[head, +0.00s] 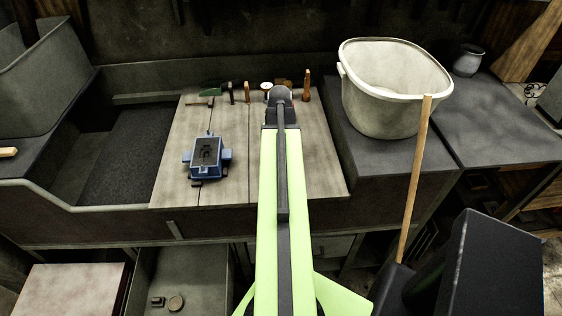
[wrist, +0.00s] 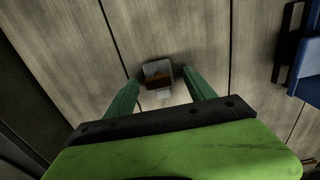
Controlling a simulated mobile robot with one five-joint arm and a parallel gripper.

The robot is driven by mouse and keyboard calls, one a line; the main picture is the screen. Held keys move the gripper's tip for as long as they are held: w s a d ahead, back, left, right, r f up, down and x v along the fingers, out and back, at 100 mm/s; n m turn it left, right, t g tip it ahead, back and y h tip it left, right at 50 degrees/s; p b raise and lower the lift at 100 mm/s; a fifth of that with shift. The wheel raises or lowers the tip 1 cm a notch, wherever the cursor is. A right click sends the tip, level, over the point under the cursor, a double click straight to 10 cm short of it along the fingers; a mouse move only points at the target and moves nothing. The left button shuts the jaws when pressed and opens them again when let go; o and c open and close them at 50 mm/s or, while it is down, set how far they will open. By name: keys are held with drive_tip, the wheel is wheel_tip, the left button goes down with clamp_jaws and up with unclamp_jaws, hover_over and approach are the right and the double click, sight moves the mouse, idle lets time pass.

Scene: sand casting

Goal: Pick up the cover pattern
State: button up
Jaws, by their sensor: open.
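A paler piece shows just below the block, partly close to the gripper's edge. In the head view, my green arm hides the block and the fingers.
A blue moulding flask (head: 207,157) stands on the boards (head: 224,190) to the left; its edge also shows in the wrist view (wrist: 307,65). A large white bucket (head: 380,109) stands on the right.

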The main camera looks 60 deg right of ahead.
clamp_jaws()
drive_tip(key=shift+r, duration=0.15)
